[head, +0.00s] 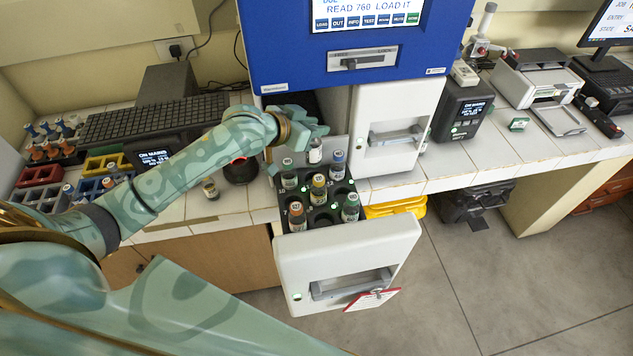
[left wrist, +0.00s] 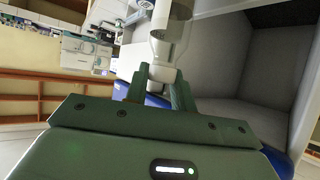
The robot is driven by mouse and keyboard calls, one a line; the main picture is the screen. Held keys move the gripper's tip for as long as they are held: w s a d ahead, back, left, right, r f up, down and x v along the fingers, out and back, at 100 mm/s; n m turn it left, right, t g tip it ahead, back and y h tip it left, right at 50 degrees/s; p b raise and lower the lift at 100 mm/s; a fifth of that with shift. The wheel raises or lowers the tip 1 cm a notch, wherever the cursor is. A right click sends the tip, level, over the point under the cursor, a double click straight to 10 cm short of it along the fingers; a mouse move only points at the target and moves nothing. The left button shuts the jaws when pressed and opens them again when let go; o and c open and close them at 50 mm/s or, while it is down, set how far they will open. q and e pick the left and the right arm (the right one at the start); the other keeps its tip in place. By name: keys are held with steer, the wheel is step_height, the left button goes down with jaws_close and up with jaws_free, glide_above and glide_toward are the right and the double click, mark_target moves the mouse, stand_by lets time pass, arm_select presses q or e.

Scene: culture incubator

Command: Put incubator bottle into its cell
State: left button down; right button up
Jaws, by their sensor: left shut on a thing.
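My left gripper (head: 312,136) is shut on a small bottle (head: 315,152) with a white label, above the far part of the open drawer's dark rack (head: 322,218). In the left wrist view the fingers (left wrist: 157,92) close on a pale grey-white part (left wrist: 162,73) of it. I cannot tell whether the held bottle's base is inside a cell. My right gripper is not in view.
The drawer front (head: 345,262) stands out from the blue-and-white incubator (head: 350,65), with a red-edged card (head: 372,299) on it. A closed drawer (head: 397,130) is at its right. A loose bottle (head: 210,188) and coloured racks (head: 40,174) stand on the left counter.

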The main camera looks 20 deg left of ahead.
mark_target(307, 157)
arm_select(q)
step_height(307, 157, down, 5)
steer(key=shift+w+f+b, duration=0.15)
steer(key=shift+f+b, duration=0.05)
steer(key=shift+b, duration=0.1)
step_height(307, 157, down, 3)
steer(key=shift+f+b, duration=0.2)
steer(key=shift+b, duration=0.15)
steer(key=shift+f, duration=0.4)
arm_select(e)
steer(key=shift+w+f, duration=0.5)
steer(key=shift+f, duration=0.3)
arm_select(q)
steer(key=c, duration=1.5)
jaws_free()
steer(key=shift+f, duration=0.15)
steer(key=shift+o, duration=0.2)
